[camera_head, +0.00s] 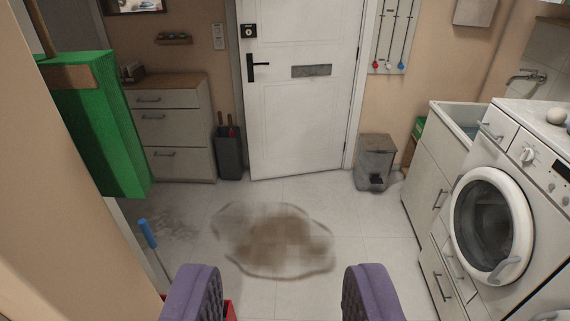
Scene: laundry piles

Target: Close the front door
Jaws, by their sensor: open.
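The white front door (300,110) stands at the back centre. Its lower left corner swings toward me and a dark strip shows along its left edge, so it looks slightly ajar, with the hinge side at right. A black lever handle (257,66) and a black lock box (249,31) are on its left side. A grey mail slot (311,71) is in its middle. My gripper (281,293) shows as two purple padded fingers at the bottom, wide open and empty, well short of the door.
A brown puddle or stain (275,240) lies on the tiled floor. A dresser (168,125) and dark bin (229,150) stand left of the door. A grey bin (376,160) and washing machine (500,220) stand at right.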

